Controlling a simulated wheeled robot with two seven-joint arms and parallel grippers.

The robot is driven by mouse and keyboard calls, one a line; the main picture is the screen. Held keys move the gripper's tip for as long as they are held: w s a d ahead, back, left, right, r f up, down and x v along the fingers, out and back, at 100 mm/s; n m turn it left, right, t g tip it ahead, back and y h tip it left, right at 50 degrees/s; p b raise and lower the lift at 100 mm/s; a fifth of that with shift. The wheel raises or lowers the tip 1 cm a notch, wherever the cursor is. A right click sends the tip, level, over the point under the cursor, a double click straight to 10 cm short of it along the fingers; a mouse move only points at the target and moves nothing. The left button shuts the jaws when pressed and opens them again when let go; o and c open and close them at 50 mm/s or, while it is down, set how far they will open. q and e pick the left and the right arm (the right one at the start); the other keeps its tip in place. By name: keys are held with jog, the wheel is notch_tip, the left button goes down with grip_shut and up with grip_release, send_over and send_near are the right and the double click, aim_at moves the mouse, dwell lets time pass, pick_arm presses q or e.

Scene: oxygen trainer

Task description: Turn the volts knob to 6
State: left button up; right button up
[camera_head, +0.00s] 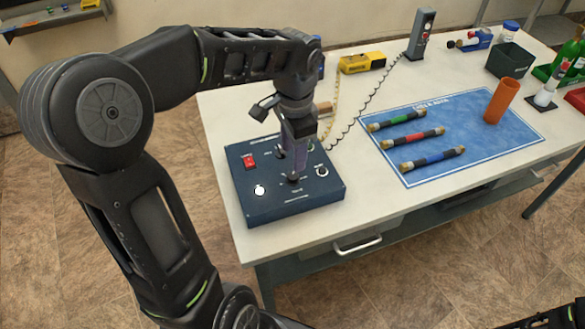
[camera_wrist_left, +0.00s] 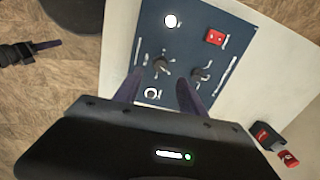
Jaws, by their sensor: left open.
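The blue control box (camera_head: 320,190) sits on the near left of the table. It carries two dark knobs; their labels are too small to read, so I cannot tell which is volts. The front knob (camera_wrist_left: 161,66) lies just beyond my left fingertips, and the rear knob (camera_wrist_left: 201,74) is to its right in the wrist view. My left gripper (camera_wrist_left: 158,86) is open, pointing down at the box, its fingers apart on either side of the front knob; contact is unclear. In the head view the left gripper (camera_head: 295,172) partly hides the knobs. My right gripper (camera_wrist_left: 48,45) shows partly at the wrist view's left.
The box also has a red switch (camera_head: 249,161), a white lamp (camera_head: 259,190) and a round socket (camera_head: 321,171). A blue mat (camera_head: 480,165) with several banded tubes and an orange cylinder (camera_head: 501,100) lies to the right. A yellow device (camera_head: 362,62) stands behind.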

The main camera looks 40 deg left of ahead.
aim_at(293, 176)
pick_arm(q)
jog(key=shift+w+a+f, duration=0.1)
jog(key=shift+f, duration=1.9)
jog(key=shift+w+a+f, duration=0.1)
jog(key=shift+f, duration=1.85)
jog(key=shift+s, duration=0.1)
jog(key=shift+c, duration=0.2)
grip_shut()
